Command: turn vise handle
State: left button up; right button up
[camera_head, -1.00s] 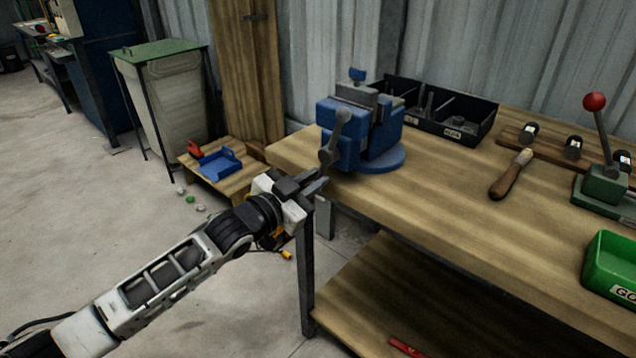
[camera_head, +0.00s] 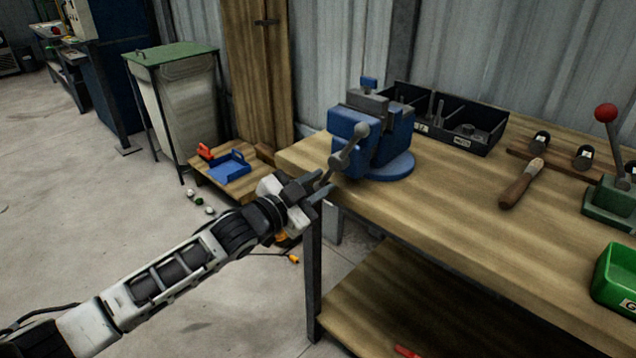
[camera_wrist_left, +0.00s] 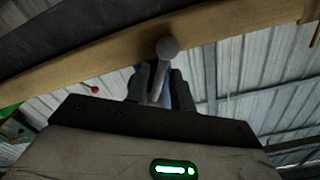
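The blue and grey vise (camera_head: 391,134) stands on a round blue base at the near left corner of the wooden bench. Its grey vise handle (camera_head: 349,146) slants from a round knob at upper right to lower left. My left gripper (camera_head: 320,189) is at the lower left end of the handle, just off the bench's left edge. In the left wrist view, the handle (camera_wrist_left: 160,84) runs between the two fingers (camera_wrist_left: 160,90), which look closed on it, with a round grey knob beyond them. The fingers partly hide the handle's end. My right gripper is not in view.
The bench (camera_head: 450,220) holds a black divided bin (camera_head: 457,128) behind the vise, a wooden-handled tool (camera_head: 521,185), a red-knobbed lever press (camera_head: 608,190) and a green tray (camera_head: 618,280). A low wooden stand (camera_head: 241,186) with a blue tray is at left. The floor left of the bench is mostly clear.

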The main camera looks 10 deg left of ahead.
pick_arm(q)
jog(key=shift+o, duration=0.5)
jog(key=shift+r, duration=0.1)
jog(key=shift+s+a, duration=0.2)
jog(key=shift+s, duration=0.05)
jog(key=v, duration=1.5)
jog(key=shift+s, duration=0.15)
